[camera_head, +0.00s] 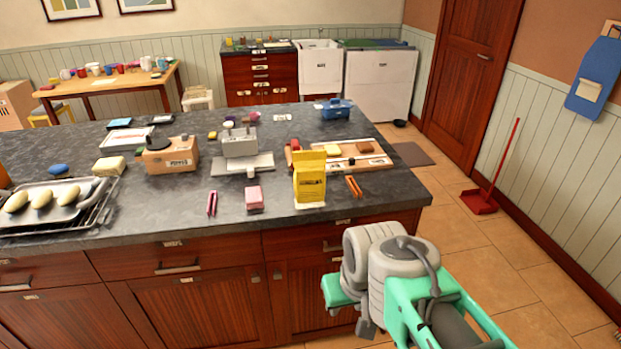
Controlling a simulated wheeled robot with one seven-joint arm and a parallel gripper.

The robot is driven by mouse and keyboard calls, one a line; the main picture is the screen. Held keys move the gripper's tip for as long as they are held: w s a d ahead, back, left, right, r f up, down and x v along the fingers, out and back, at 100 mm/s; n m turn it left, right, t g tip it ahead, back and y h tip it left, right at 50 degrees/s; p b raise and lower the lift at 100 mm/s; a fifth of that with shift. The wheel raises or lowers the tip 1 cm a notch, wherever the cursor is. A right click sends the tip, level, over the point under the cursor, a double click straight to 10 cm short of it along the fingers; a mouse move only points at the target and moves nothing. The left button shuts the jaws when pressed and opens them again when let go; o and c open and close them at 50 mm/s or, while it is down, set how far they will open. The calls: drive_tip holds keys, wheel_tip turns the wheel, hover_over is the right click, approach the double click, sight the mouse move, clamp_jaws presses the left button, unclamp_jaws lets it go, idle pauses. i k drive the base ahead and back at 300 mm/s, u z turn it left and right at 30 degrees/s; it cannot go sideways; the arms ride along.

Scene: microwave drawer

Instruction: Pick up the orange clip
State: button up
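The orange clip (354,186) lies on the dark stone counter (330,212) near its front right part, just right of a yellow bag (309,180). It looks like a small slim pair of bars, lying at a slant. A similar pink-red clip (212,203) lies farther left on the counter. My arm, mint green and grey, shows at the lower right, in front of the cabinets and apart from the clip. I cannot make out any gripper fingers.
A pink block (254,198) sits left of the bag. A wooden board (370,161) with several items lies behind the clip. A cardboard box (170,156) and a baking tray (85,190) stand farther left. The counter right of the clip is clear.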

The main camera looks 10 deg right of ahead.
sight(348, 180)
drive_tip(key=z, duration=0.85)
drive_tip(key=i, duration=1)
drive_tip(key=u, duration=2.85)
